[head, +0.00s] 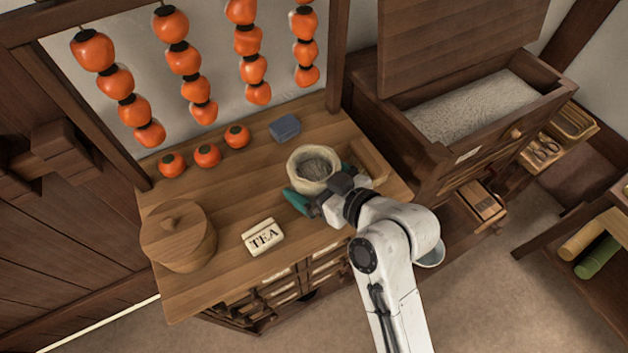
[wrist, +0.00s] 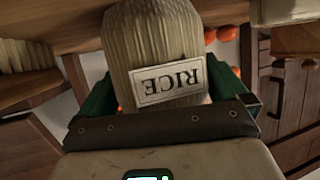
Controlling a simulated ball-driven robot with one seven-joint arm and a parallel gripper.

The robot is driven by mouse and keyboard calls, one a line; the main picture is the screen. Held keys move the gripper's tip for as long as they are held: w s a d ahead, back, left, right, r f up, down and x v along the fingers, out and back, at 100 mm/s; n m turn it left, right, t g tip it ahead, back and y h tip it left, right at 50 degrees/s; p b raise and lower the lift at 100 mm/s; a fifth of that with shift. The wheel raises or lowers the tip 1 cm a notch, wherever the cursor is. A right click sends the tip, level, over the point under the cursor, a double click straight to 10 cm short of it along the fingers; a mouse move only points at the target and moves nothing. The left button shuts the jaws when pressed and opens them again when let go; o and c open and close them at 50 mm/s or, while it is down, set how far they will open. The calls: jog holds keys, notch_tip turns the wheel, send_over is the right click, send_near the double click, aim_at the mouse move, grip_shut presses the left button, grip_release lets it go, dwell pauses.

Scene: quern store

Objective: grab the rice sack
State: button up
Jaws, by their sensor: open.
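The rice sack (head: 308,163) is a cream cloth sack, open at the top with greyish grain inside, standing on the wooden counter. In the wrist view the sack (wrist: 153,45) fills the upper middle, its RICE label upside down. My gripper (head: 323,187) is open at the near side of the sack, its green fingers spread to left and right of it. In the wrist view my gripper (wrist: 165,92) has a finger on each side of the sack. I cannot tell whether either finger touches it. The sack's lower near side is hidden by my gripper in the head view.
A TEA packet (head: 262,236) and a round lidded wooden box (head: 178,240) stand to the left on the counter (head: 232,205). A blue-grey box (head: 285,128) and three persimmons (head: 207,156) are behind. A wooden block (head: 368,160) is close right of the sack. Persimmon strings hang behind.

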aim_at(301, 164)
jog(key=c, duration=0.7)
jog(key=shift+r, duration=0.5)
notch_tip(301, 164, up, 2)
jog(key=shift+r+b, duration=0.2)
jog(key=shift+b, duration=0.35)
jog(key=s+r+p, duration=0.2)
jog(key=s+r, duration=0.1)
jog(key=s, duration=0.1)
jog(key=s+r+p, duration=0.2)
jog(key=s+r, duration=0.1)
jog(key=s, duration=0.2)
jog(key=s+r+p, duration=0.2)
jog(key=s+r, duration=0.1)
jog(key=s, duration=0.2)
jog(key=shift+d+r, duration=0.35)
jog(key=shift+d, duration=0.05)
